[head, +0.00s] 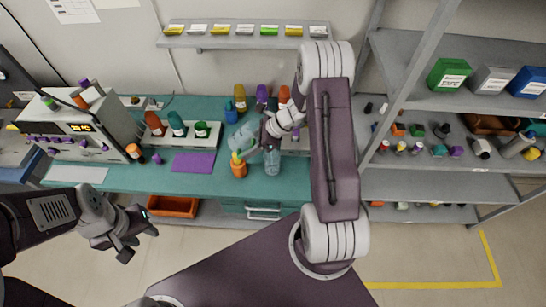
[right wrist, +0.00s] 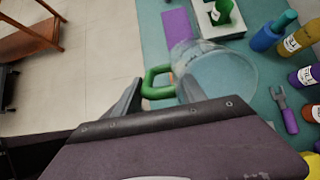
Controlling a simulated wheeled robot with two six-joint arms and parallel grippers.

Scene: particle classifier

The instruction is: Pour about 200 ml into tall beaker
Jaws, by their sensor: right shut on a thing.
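A clear glass jug (head: 243,136) is held above the teal bench in the head view, apparently tilted. In the right wrist view the jug (right wrist: 218,75) shows its green handle (right wrist: 157,83) close to my finger. My right gripper (head: 270,128) is shut on the jug. A clear tall beaker (head: 272,163) stands upright on the bench, just right of and in front of the jug. The liquid levels are too small to tell. My left gripper (head: 137,236) is open and empty, in front of the bench at the left.
An orange holder (head: 238,169) stands left of the beaker. Several bottles, including a blue one (head: 231,112), stand behind the jug. A purple mat (head: 193,163) lies to the left, and an instrument (head: 85,130) stands further left. Shelves (head: 440,185) are at the right.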

